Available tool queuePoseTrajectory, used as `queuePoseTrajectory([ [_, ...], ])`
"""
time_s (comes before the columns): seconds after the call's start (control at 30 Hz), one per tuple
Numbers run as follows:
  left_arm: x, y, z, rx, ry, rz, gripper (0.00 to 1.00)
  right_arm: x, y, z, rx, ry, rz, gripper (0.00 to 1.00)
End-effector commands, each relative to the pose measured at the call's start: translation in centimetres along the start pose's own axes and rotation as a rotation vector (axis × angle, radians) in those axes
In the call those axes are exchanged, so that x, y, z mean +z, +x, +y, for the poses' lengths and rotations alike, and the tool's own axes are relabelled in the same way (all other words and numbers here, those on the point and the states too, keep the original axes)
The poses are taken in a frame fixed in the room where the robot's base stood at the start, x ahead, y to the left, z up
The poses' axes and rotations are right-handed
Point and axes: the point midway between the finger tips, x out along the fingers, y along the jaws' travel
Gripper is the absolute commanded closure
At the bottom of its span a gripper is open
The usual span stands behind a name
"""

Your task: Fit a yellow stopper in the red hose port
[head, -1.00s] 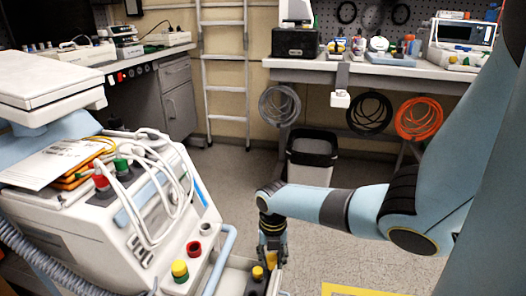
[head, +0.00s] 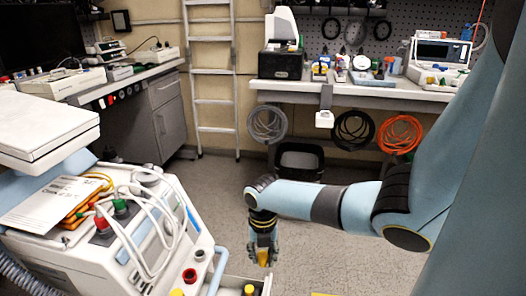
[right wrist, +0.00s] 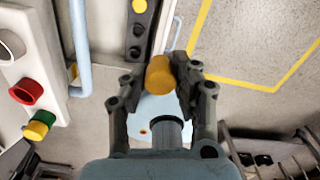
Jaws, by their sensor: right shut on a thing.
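My right gripper (head: 263,252) is shut on a yellow stopper (head: 263,257), held in the air to the right of the white pump cart (head: 70,262). In the right wrist view the stopper (right wrist: 158,76) sits between the fingertips (right wrist: 160,82). The red hose port (head: 190,275) is a red ring with a dark opening on the cart's front; it also shows in the right wrist view (right wrist: 27,91), left of the gripper. Below it a yellow stopper (right wrist: 35,131) sits at a green port (right wrist: 43,117). My left gripper is out of view.
A dark strip (right wrist: 138,32) beside the cart holds another yellow stopper (right wrist: 139,6). A pale blue rail (right wrist: 80,40) runs between the cart and that strip. White hoses (head: 150,215) loop over the cart's top.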

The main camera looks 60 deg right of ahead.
Motion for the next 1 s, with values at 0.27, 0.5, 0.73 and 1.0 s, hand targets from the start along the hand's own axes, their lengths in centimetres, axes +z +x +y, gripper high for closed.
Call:
queuePoseTrajectory([
  [0.27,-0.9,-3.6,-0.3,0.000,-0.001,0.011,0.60,0.1,-4.3,0.1,0.002,0.001,-0.002,0.87],
  [0.5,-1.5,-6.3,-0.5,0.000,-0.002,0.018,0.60,0.0,-7.5,0.0,0.002,0.000,-0.001,0.87],
  [0.73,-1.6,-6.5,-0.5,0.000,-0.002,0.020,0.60,-0.3,-8.3,1.6,0.005,-0.001,0.001,0.87],
  [1.0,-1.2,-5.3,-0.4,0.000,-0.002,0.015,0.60,-0.8,-8.2,5.1,0.004,-0.001,0.000,0.87],
])
